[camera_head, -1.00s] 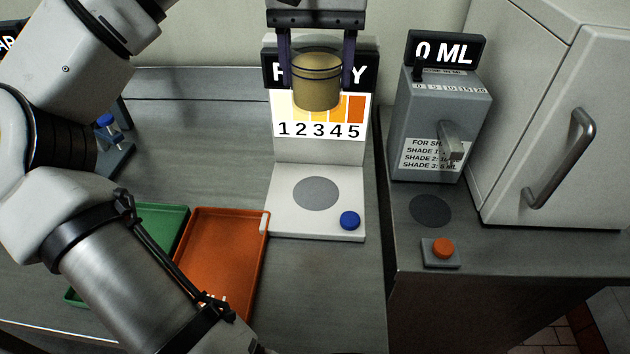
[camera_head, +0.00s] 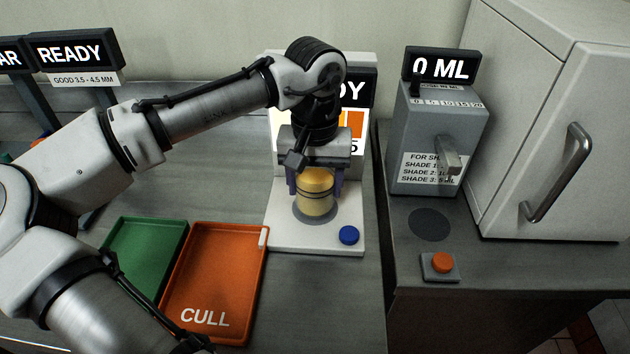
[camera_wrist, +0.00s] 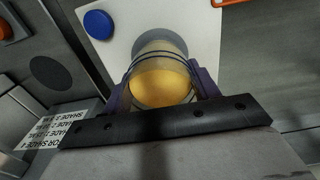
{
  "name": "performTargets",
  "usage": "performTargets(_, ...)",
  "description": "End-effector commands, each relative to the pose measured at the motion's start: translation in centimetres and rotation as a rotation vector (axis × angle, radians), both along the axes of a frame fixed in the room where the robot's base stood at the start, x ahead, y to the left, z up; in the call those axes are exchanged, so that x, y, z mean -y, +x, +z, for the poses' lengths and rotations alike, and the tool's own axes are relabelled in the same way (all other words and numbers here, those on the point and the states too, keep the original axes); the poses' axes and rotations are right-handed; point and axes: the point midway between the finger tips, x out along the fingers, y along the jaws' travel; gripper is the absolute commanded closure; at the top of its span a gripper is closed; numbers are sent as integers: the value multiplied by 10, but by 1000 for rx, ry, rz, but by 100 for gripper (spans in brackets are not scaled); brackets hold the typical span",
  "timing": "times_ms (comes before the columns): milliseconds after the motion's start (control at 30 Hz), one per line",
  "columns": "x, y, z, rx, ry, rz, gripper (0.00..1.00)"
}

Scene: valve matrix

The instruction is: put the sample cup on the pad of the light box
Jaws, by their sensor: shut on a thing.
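The sample cup (camera_head: 315,191) is a yellow-filled cylinder with dark bands, upright between the two purple fingers of my gripper (camera_head: 316,186). My gripper is shut on it. The light box (camera_head: 285,238) is white, with a blue button (camera_head: 349,235) at its front right. The cup is over the grey round pad (camera_head: 300,213), most of which it hides. Cup and pad look very close; I cannot tell whether they touch. In the wrist view the cup (camera_wrist: 160,80) sits between the fingers in front of the white base (camera_wrist: 205,20).
An orange CULL tray (camera_head: 215,280) and a green tray (camera_head: 145,260) lie left of the light box. To the right stand a grey dispenser (camera_head: 415,125) reading 0 ML, an orange button (camera_head: 442,262) and a white cabinet (camera_head: 530,120). My arm crosses above the left bench.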

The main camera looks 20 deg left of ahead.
Motion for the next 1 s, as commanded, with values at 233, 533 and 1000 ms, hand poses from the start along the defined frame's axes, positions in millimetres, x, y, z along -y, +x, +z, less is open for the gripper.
performTargets(233, 0, 0, -4, 2, -1, -1, 69)
performTargets(533, 0, 0, -8, 1, 1, 0, 31)
performTargets(1000, 0, 0, -3, 2, 1, 0, 18)
